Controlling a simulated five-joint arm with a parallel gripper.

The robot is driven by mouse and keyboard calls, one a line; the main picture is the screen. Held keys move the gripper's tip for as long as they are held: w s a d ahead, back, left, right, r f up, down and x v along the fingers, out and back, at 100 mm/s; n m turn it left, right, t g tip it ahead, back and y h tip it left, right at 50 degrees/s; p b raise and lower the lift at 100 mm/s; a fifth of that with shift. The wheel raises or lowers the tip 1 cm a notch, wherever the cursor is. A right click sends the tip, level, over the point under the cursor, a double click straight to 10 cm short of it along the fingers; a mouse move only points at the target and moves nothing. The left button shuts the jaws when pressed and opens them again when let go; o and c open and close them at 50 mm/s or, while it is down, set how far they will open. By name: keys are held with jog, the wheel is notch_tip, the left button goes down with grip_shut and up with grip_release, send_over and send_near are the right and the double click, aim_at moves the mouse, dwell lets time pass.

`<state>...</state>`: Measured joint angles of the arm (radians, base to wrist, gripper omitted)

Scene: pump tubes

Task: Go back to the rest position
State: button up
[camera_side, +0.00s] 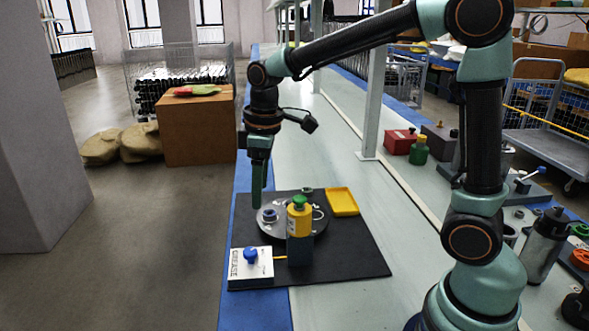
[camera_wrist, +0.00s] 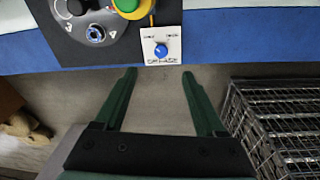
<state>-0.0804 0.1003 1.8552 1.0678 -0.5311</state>
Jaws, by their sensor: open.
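My gripper (camera_side: 257,186) hangs down over the left edge of the bench, near the far left part of the black mat (camera_side: 353,262). In the wrist view its two green fingers (camera_wrist: 158,90) are spread wide with nothing between them. The round grey plate (camera_side: 313,232) on the mat carries a blue-and-white ring part (camera_side: 269,216). A yellow cylinder with a green top (camera_side: 299,216) stands on a dark block beside the plate.
A yellow tray (camera_side: 342,202) lies at the mat's back right. A grey post (camera_side: 373,105) rises from the bench. A red box (camera_side: 399,141) and a green bottle (camera_side: 419,150) stand on the right. A wire cage (camera_wrist: 285,125) stands beyond the bench's blue edge. The bench behind the mat is clear.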

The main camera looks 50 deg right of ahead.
jog(key=s+d+r+m+t, duration=0.1)
jog(key=s+m+t, duration=0.1)
jog(key=s, duration=0.4)
jog(key=s+d+r+m+t, duration=0.2)
jog(key=s+m, duration=0.3)
jog(key=shift+s+r, duration=0.25)
jog(key=shift+s, duration=0.15)
jog(key=shift+d+r, duration=0.1)
jog(key=shift+d, duration=0.05)
